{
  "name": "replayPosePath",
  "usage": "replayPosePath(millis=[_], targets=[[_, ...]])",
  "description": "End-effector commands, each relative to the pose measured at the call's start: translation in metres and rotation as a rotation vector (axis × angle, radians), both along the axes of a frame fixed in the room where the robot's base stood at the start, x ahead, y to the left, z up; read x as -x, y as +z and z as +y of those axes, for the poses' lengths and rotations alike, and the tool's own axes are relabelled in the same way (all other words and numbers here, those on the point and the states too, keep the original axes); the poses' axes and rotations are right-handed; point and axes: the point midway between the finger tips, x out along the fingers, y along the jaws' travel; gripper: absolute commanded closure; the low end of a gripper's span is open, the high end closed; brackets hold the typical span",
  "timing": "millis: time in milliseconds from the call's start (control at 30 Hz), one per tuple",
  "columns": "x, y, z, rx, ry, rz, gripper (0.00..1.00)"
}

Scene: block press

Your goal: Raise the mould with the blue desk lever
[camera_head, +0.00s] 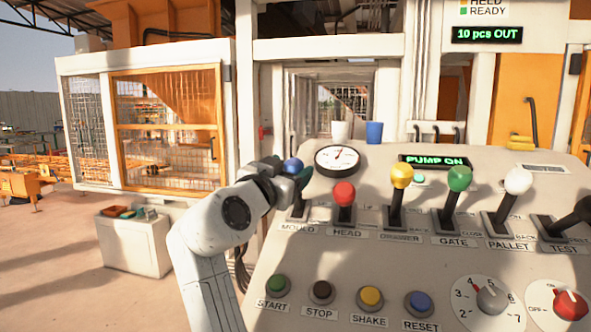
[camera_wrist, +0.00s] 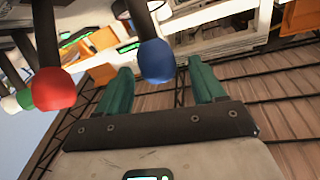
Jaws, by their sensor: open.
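The blue knob (camera_head: 293,166) tops the lever labelled MOULD at the left end of the desk's lever row. My gripper (camera_head: 288,172) is at this knob, its dark fingers around it in the head view. In the wrist view the blue knob (camera_wrist: 157,61) sits between the two green fingertips of my open gripper (camera_wrist: 160,80), with gaps on both sides. The mould itself is not clearly seen.
The red HEAD knob (camera_head: 344,193) stands close to the right, then yellow, green, white and black levers. A round gauge (camera_head: 338,160) and white and blue cups (camera_head: 374,132) are behind. Buttons line the desk (camera_head: 335,268) front. A lit display (camera_head: 435,161) reads PUMP ON.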

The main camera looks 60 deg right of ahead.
Motion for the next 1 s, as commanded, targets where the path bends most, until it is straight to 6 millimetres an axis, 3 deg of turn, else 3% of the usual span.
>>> replayPosePath(millis=[200,400,1000], targets=[[0.006,-0.007,0.04,0.001,0.003,-0.001,0.31],[0.009,-0.008,0.059,0.001,0.001,-0.001,0.31],[0.009,-0.008,0.062,0.001,0.0,0.0,0.31]])
